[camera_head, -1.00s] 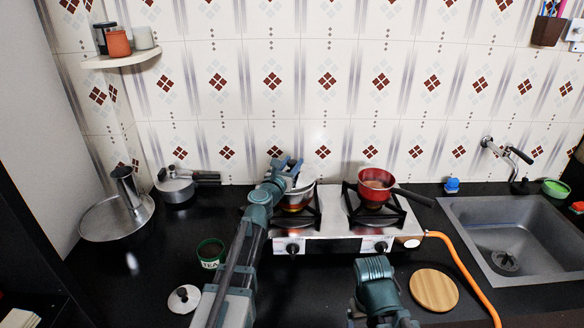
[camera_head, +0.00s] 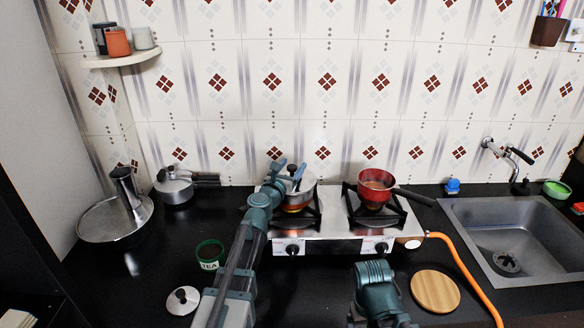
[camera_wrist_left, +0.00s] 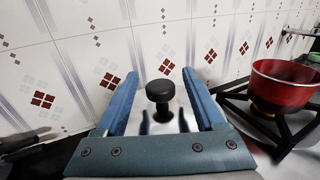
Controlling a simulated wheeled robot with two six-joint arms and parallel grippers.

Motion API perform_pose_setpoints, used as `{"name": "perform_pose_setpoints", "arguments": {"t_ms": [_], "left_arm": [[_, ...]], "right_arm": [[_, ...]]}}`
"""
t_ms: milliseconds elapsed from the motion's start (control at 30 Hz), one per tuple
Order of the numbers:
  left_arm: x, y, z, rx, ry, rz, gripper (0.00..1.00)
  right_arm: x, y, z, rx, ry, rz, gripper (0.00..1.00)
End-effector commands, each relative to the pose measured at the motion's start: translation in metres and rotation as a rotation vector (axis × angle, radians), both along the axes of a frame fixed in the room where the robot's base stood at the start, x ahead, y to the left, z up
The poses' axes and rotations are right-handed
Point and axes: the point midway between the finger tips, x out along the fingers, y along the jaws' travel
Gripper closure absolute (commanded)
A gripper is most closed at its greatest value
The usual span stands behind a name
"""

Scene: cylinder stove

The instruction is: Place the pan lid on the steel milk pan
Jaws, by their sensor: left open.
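The steel milk pan (camera_head: 304,194) stands on the left burner. The pan lid (camera_head: 302,184) sits at the top of the pan, its black knob up. Whether its rim is fully seated is hard to tell behind my gripper. In the left wrist view the black knob of the pan lid (camera_wrist_left: 160,91) stands between the fingers, with a gap on each side. My left gripper (camera_head: 285,167) is open around the knob and not closed on it. My right arm shows at the bottom, but its fingers are not visible.
A red pan (camera_head: 374,190) stands on the right burner of the stove (camera_head: 335,244). A green tea tin (camera_head: 209,255) and a small lid (camera_head: 183,300) are on the counter at front left. A round wooden board (camera_head: 435,291) lies by the orange hose (camera_head: 470,265).

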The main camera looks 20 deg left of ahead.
Motion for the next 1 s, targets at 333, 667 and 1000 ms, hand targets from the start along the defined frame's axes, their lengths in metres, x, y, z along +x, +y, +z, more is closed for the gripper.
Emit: {"name": "perform_pose_setpoints", "arguments": {"t_ms": [333, 667, 1000], "left_arm": [[0.0, 0.0, 0.012, 0.0, 0.0, 0.0, 0.29], [-0.058, 0.005, 0.012, 0.0, 0.0, 0.001, 0.29], [-0.115, 0.013, 0.012, 0.0, 0.0, 0.001, 0.29]], "right_arm": [[0.0, 0.0, 0.012, 0.0, 0.0, 0.0, 0.15], [0.0, 0.0, 0.012, 0.0, 0.0, 0.0, 0.15], [0.0, 0.0, 0.012, 0.0, 0.0, 0.0, 0.15]]}}
